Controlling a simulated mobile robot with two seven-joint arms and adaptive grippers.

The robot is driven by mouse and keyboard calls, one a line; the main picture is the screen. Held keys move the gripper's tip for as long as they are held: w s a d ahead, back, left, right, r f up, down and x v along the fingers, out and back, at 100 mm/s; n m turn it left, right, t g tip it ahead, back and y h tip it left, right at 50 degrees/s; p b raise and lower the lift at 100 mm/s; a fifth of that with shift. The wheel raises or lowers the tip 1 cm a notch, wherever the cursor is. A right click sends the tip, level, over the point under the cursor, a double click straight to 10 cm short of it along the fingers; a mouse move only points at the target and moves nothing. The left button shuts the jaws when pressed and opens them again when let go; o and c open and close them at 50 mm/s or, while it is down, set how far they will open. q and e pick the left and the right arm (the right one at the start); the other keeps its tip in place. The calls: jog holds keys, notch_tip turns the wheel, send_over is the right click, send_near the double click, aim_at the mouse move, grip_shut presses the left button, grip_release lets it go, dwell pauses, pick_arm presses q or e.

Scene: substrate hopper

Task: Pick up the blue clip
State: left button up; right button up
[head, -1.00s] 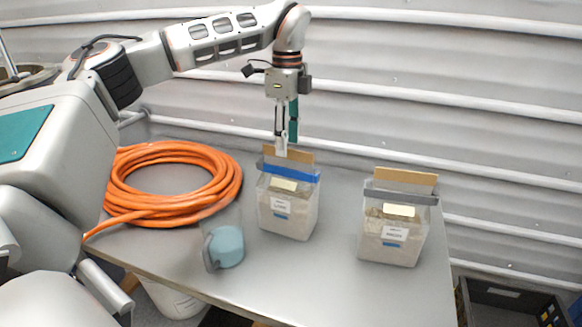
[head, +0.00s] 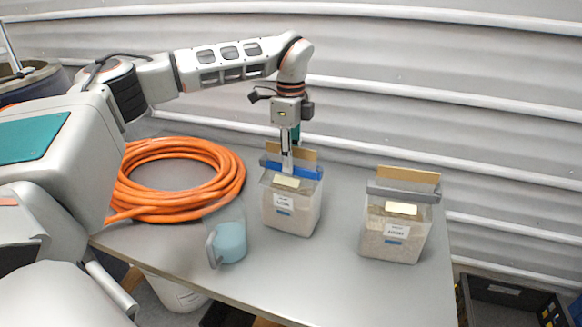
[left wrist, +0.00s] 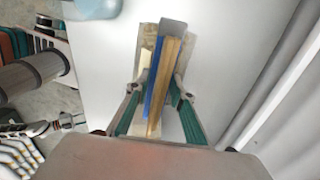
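The blue clip (head: 291,170) is a flat bar across the top of a clear bag of pale material (head: 290,209), which stands upright on the table. It also shows in the left wrist view (left wrist: 155,95), beside a tan board (left wrist: 170,75) that rises from the bag top. My left gripper (head: 290,160) points down at the clip, one finger in front of it and the other mostly hidden behind the board. In the left wrist view its open fingers (left wrist: 160,84) straddle clip and board; I cannot tell whether they touch.
A second bag (head: 393,235) with a grey clip (head: 402,191) stands to the right. The grey table (head: 330,275) is clear in front.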

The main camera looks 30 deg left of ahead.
pick_arm(q)
jog(key=shift+r, duration=0.1)
notch_tip(320, 180, up, 27)
dwell(1.8)
dwell(0.4)
